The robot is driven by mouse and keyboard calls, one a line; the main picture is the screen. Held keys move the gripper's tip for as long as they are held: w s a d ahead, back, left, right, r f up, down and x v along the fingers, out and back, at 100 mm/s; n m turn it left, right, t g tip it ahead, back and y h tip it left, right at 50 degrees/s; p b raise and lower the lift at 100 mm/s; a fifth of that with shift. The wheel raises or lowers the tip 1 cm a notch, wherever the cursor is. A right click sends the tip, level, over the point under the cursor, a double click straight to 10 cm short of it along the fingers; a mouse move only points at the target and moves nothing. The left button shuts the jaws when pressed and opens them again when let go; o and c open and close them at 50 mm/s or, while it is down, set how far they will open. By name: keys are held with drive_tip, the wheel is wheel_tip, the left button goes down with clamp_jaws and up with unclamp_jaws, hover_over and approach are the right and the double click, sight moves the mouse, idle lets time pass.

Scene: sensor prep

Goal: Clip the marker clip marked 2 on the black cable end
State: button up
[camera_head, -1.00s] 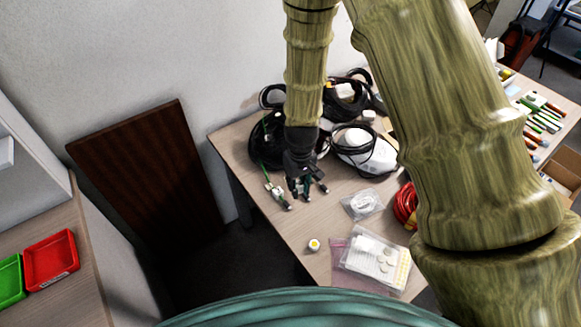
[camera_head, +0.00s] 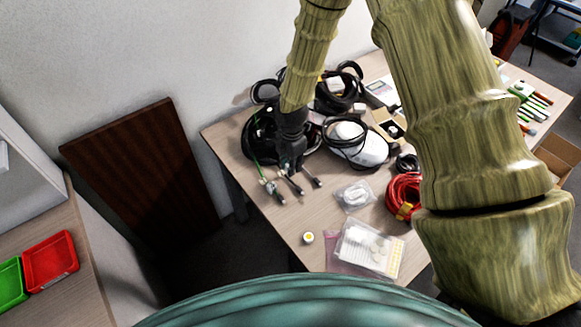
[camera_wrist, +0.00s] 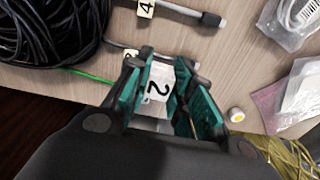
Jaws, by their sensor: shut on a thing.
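My gripper (camera_wrist: 158,100), with teal finger pads, is shut on a white marker clip (camera_wrist: 158,88) with a black 2 in the wrist view. In the head view my gripper (camera_head: 290,165) is over the cable ends near the table's left edge, and the clip is hidden there. In the wrist view a thin dark cable (camera_wrist: 114,44) runs toward the gripper, and its end is hidden behind the fingers. I cannot tell whether the clip touches it. Another cable end (camera_wrist: 190,12), grey-tipped, carries a clip marked 4 (camera_wrist: 146,8).
A green cable (camera_wrist: 88,75) and a coil of black cable (camera_wrist: 45,30) lie beside the gripper. A bagged white cable (camera_head: 355,195), a red cable coil (camera_head: 403,195), a small round yellow-and-white thing (camera_head: 308,238) and plastic bags (camera_head: 370,248) lie to the right and front.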

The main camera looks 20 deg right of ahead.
drive_tip(key=shift+w+f, duration=0.1)
drive_tip(key=shift+f+b, duration=1.7)
drive_tip(key=shift+f, duration=0.6)
drive_tip(key=shift+p, duration=0.35)
drive_tip(key=shift+f, duration=0.6)
idle(0.9)
drive_tip(key=o, duration=0.9)
drive_tip(key=shift+b, duration=0.3)
drive_tip(key=shift+c, duration=0.2)
drive_tip(key=shift+r, duration=0.1)
drive_tip(key=shift+r+p, duration=2.25)
drive_tip(key=shift+r, duration=0.7)
